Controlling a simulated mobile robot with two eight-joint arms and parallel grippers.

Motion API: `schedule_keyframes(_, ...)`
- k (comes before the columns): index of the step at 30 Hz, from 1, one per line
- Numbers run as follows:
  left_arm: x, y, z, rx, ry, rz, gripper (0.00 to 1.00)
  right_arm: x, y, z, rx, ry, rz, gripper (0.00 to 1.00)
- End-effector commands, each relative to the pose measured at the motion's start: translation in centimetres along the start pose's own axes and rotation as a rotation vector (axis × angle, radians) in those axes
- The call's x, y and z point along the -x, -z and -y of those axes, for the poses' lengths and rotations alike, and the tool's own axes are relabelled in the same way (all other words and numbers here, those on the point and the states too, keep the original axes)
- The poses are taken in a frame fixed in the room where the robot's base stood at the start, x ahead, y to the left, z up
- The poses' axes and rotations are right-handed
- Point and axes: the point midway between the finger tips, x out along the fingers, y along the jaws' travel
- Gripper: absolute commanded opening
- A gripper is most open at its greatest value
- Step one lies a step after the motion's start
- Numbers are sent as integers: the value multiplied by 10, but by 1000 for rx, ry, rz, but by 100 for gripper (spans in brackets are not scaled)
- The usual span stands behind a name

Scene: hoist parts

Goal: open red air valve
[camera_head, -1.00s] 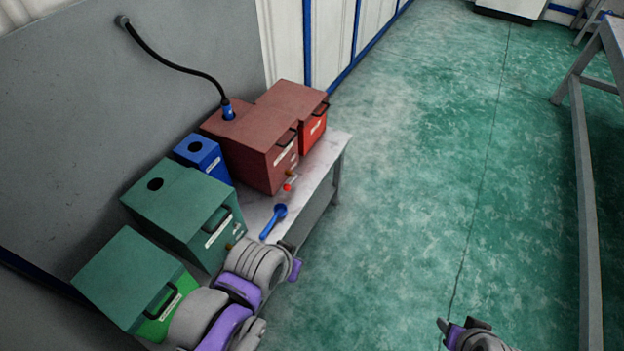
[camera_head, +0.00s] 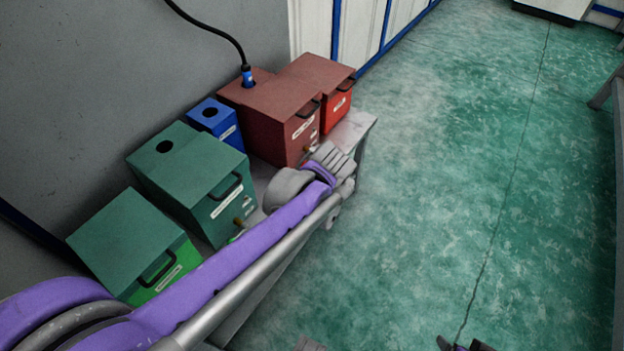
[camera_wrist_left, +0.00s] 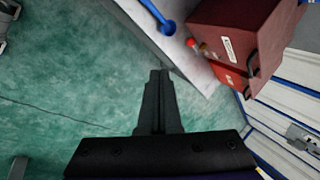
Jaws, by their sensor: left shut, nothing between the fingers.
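The large red box (camera_head: 283,118) stands at the far end of the bench, with a brass fitting (camera_head: 308,152) low on its front. In the left wrist view the red box (camera_wrist_left: 235,38) shows with the small red valve knob (camera_wrist_left: 190,42) on its fitting, beside the blue-handled tool (camera_wrist_left: 167,24). My left gripper (camera_wrist_left: 159,73) is shut and empty, apart from the knob, over the bench's edge. In the head view my left arm covers the knob and the blue tool. My right gripper (camera_head: 462,346) barely shows at the bottom edge.
A smaller red box (camera_head: 337,104) stands behind the large one, and a blue box (camera_head: 215,120) beside it. Green boxes (camera_head: 190,170) fill the near bench. A black hose (camera_head: 215,30) runs to the red box. Open green floor (camera_head: 460,180) lies to the right.

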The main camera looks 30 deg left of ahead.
Motion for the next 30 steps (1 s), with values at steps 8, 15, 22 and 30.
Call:
schedule_keyframes(8, -167, 57, 41, -532, 111, 211, 0, -80, -35, 0, 0, 0, 30, 75)
schedule_keyframes(15, -243, 79, 53, -783, 142, 330, 0, -110, -45, 0, 0, 0, 40, 75)
schedule_keyframes(22, -251, 82, 56, -826, 146, 351, 0, -112, -46, 0, 0, 0, 41, 75)
schedule_keyframes(30, -254, 81, 57, -822, 145, 349, 0, -112, -46, 0, 0, 0, 41, 75)
